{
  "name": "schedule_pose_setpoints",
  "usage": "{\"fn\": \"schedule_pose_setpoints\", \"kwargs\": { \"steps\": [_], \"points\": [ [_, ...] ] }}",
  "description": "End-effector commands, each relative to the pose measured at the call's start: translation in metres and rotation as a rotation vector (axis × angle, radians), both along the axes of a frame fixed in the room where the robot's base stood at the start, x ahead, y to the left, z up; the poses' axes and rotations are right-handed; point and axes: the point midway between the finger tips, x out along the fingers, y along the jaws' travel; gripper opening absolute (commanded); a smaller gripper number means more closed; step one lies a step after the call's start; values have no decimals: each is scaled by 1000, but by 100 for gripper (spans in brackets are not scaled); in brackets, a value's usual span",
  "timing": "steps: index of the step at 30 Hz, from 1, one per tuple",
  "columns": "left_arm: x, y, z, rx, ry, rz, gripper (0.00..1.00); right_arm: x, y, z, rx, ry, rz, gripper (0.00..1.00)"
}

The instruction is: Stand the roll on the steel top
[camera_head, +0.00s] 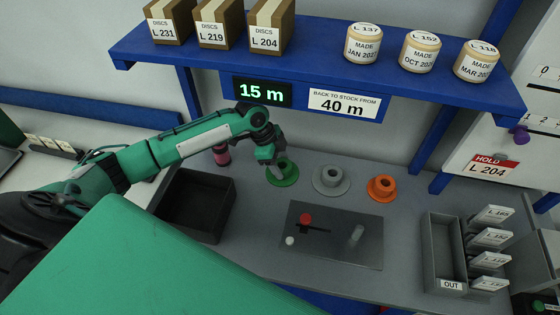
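My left gripper (271,164) reaches in from the left, fingers pointing down at the left edge of a green flanged ring (288,174). They overlap its rim in the picture; I cannot tell whether they touch or grip it. A grey flanged ring (331,181) and an orange one (383,189) sit to its right on the grey steel top (400,230). A small pink cylinder (222,155) stands behind my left arm, partly hidden. Which of these is the roll is not clear from the picture. My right gripper is not in view.
A steel plate (315,253) with a red knob (305,219) and an upright peg (357,235) lies in front. A dark open bin (230,205) is left, an OUT tray (438,245) right. A blue shelf (310,68) with boxes and tubs overhangs the back.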

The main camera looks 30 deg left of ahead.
Motion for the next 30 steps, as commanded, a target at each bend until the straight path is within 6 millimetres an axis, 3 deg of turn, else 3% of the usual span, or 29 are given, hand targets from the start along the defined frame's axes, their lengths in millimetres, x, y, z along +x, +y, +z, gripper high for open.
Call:
{"fn": "schedule_pose_setpoints", "kwargs": {
  "steps": [3,14,30],
  "points": [
    [0,0,0,0,1,0,75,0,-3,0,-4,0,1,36],
    [0,2,6,1,-2,0,75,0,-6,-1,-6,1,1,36],
    [-9,39,99,1,-3,0,75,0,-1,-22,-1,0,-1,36]
  ]
}}
